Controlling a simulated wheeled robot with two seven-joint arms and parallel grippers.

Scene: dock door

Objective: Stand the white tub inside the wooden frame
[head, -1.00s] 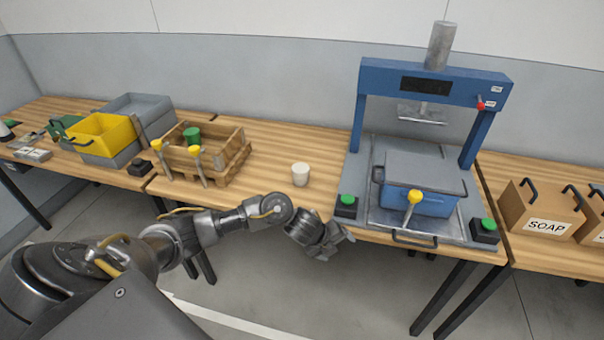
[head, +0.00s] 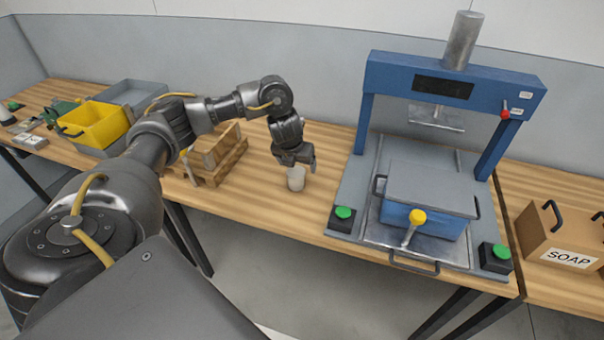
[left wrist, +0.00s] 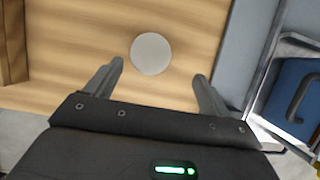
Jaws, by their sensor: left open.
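The white tub (head: 296,180) stands upright on the wooden table, left of the blue press. In the left wrist view the tub (left wrist: 151,54) shows from above as a pale disc, ahead of and between the two fingers. My left gripper (head: 295,163) points down just above the tub. It is open, with nothing between its fingers in the left wrist view (left wrist: 160,85). The wooden frame (head: 222,160) sits on the table left of the tub, partly hidden by my left arm. My right gripper is not in view.
The blue press (head: 455,85) with a lidded blue box (head: 425,220) and green buttons stands right of the tub. A soap box (head: 555,240) is further right. A yellow bin (head: 95,125) and a grey bin (head: 140,93) are at the left. Table between frame and press is otherwise clear.

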